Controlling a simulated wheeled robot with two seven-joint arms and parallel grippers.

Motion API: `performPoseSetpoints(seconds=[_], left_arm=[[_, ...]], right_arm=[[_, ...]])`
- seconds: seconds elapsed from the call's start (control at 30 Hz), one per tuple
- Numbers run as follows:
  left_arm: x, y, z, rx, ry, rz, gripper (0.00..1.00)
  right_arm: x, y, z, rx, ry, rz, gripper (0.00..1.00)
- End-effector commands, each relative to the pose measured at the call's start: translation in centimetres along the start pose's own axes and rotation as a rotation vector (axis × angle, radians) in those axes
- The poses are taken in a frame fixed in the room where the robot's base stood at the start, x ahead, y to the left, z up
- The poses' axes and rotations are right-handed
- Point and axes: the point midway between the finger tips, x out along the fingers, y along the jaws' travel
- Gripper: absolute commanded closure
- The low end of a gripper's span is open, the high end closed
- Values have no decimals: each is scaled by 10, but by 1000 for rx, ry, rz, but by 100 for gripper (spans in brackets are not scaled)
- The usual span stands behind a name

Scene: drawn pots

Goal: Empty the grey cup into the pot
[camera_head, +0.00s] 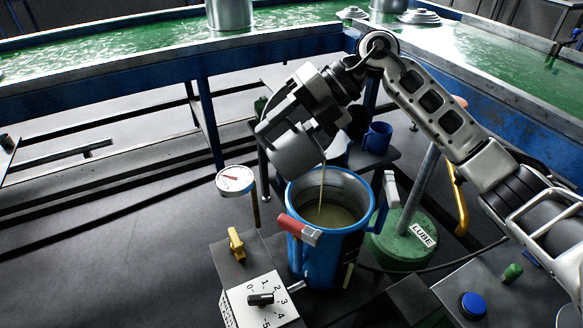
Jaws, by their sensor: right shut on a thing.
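My right gripper (302,108) is shut on the grey cup (298,152) and holds it tilted above the pot. A thin pale stream runs from the cup's lower lip down into the pot. The pot (327,258) is blue outside with a bare metal inner wall, and stands upright. Murky yellowish liquid shows inside it. The cup's inside is hidden from this view. My left gripper is not in view.
A dial gauge (235,179) stands left of the pot. A numbered switch box (262,301) with a yellow lever (236,244) is in front. A green LUBE base (398,247) stands right of the pot. A blue mug (377,138) sits behind.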

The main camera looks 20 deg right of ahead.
Motion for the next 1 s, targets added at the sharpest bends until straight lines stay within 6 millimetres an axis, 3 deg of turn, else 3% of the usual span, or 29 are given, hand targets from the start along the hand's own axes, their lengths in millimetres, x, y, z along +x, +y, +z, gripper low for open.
performPoseSetpoints(seconds=[1.0], left_arm=[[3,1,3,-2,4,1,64]], right_arm=[[-7,2,0,-1,0,71,95]])
